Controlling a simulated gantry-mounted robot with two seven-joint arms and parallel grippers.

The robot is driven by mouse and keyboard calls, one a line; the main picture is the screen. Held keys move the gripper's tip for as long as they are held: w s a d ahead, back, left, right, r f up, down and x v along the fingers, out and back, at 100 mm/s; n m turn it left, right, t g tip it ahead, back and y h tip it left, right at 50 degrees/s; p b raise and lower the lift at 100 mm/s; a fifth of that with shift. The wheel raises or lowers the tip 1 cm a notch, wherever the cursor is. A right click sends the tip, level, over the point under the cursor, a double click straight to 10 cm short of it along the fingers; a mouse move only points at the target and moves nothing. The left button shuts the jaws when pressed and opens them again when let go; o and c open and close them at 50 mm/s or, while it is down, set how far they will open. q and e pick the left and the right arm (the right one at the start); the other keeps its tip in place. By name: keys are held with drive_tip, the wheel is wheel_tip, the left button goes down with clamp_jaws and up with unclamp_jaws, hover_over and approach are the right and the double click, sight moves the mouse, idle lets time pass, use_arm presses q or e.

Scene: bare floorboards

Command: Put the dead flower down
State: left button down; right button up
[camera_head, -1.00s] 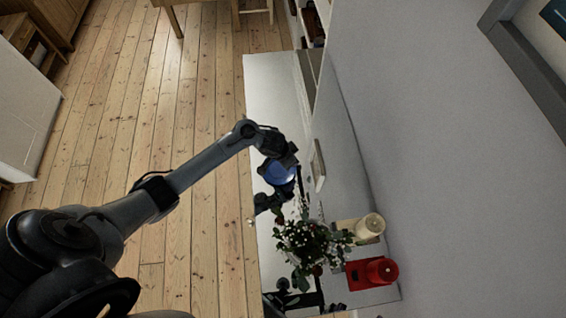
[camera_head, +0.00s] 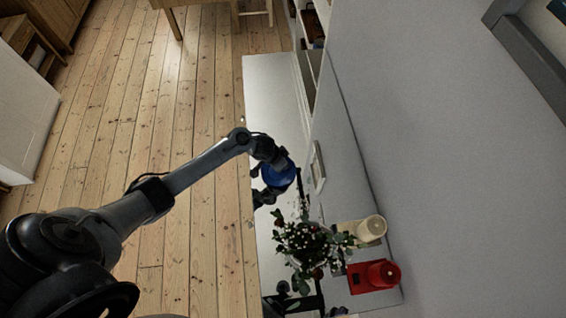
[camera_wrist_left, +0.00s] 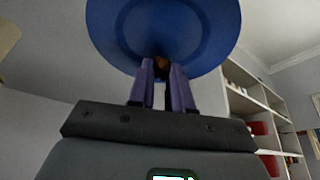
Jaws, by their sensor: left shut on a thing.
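My left arm reaches in from the left in the head view, and its gripper (camera_head: 268,187) is over the long pale table top, behind the bouquet. In the left wrist view its purple fingers (camera_wrist_left: 165,85) are close together on a small brown piece (camera_wrist_left: 161,63), which looks like the dead flower. Most of it is hidden. A round blue thing (camera_wrist_left: 165,30) fills the view just beyond the fingertips. It also shows at the gripper in the head view (camera_head: 279,174); I cannot tell whether it touches the flower. My right gripper is not in view.
A bouquet with white and red flowers (camera_head: 305,243) stands on the pale table top (camera_head: 272,90) against the wall. The far end of the top is clear. Shelves (camera_wrist_left: 262,112) show in the wrist view.

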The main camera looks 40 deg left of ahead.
use_arm(q)
drive_tip(key=shift+f, duration=0.15)
drive_tip(key=c, duration=1.1)
unclamp_jaws()
drive_tip(key=shift+o, duration=0.2)
drive_tip(key=shift+s+r, duration=0.15)
drive_tip(key=shift+r, duration=0.4)
drive_tip(key=p+v, duration=0.4)
drive_tip(key=v, duration=0.6)
drive_tip(key=s+d+r+t+y, duration=0.1)
drive_tip(key=s+d+r, duration=0.2)
drive_tip(key=s+d, duration=0.5)
drive_tip(key=s+d+r+n+g, duration=0.1)
drive_tip(key=s+d+r, duration=0.1)
drive_tip(key=s+r, duration=0.5)
drive_tip(key=s, duration=0.5)
drive_tip(key=shift+s+d+r+n+g, duration=0.3)
drive_tip(key=shift+s+d+r+n, duration=0.05)
drive_tip(key=shift+n, duration=0.05)
